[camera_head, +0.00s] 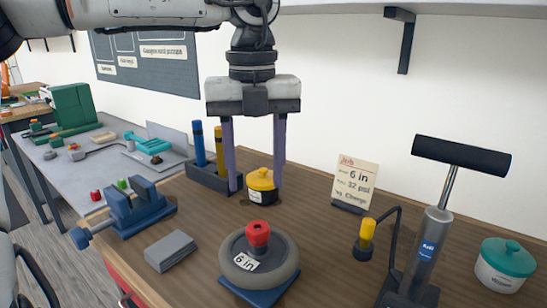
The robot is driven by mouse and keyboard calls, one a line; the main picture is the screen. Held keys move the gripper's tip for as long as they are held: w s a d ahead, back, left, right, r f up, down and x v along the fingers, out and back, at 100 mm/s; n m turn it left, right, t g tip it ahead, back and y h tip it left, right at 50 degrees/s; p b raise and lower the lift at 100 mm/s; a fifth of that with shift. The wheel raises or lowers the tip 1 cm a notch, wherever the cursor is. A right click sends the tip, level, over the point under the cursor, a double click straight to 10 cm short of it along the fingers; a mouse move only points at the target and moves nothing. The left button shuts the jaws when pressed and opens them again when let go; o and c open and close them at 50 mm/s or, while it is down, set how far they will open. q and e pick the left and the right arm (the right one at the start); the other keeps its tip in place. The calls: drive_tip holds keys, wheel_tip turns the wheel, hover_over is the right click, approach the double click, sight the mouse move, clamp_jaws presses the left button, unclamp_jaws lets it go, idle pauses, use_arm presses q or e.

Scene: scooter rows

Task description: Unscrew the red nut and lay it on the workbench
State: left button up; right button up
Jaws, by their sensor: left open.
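The red nut (258,234) sits on top of the hub of a grey wheel (286,254) that lies flat on a blue base on the wooden workbench (330,240). A white label on the wheel reads "6 in". My left gripper (255,188) is open and points down, with its two purple fingers apart and nothing held. In the picture its fingertips are above the nut, and I cannot tell their exact height. A yellow-lidded black pot (262,188) shows between the fingers. My right gripper is out of view.
A blue vise (135,208) and a grey block (170,250) are left of the wheel. A pump (428,245) with a yellow-ended hose, a job card (354,180) and a teal-lidded jar (505,262) are to the right.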

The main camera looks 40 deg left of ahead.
sight(254, 221)
use_arm(q)
drive_tip(key=shift+s+f, duration=0.15)
drive_tip(key=shift+f, duration=2.25)
drive_tip(key=shift+s+f, duration=0.1)
drive_tip(key=shift+f, duration=2.3)
drive_tip(key=c, duration=0.9)
drive_tip(key=shift+f+n+b, duration=0.1)
drive_tip(key=shift+n+b, duration=0.2)
drive_tip(key=shift+b, duration=0.05)
drive_tip(key=shift+f+n+b, duration=0.1)
drive_tip(key=shift+n+b, duration=0.65)
drive_tip(key=shift+n, duration=0.05)
drive_tip(key=n+b, duration=0.2)
drive_tip(key=shift+n, duration=0.4)
drive_tip(key=n+b, duration=0.1)
drive_tip(key=n, duration=0.2)
drive_tip(key=shift+a+b, duration=0.1)
drive_tip(key=shift+b, duration=0.25)
drive_tip(key=n+b, duration=0.2)
drive_tip(key=n, duration=0.1)
drive_tip(key=shift+n, duration=0.4)
drive_tip(key=shift+r+n, duration=0.2)
drive_tip(key=shift+n, duration=0.9)
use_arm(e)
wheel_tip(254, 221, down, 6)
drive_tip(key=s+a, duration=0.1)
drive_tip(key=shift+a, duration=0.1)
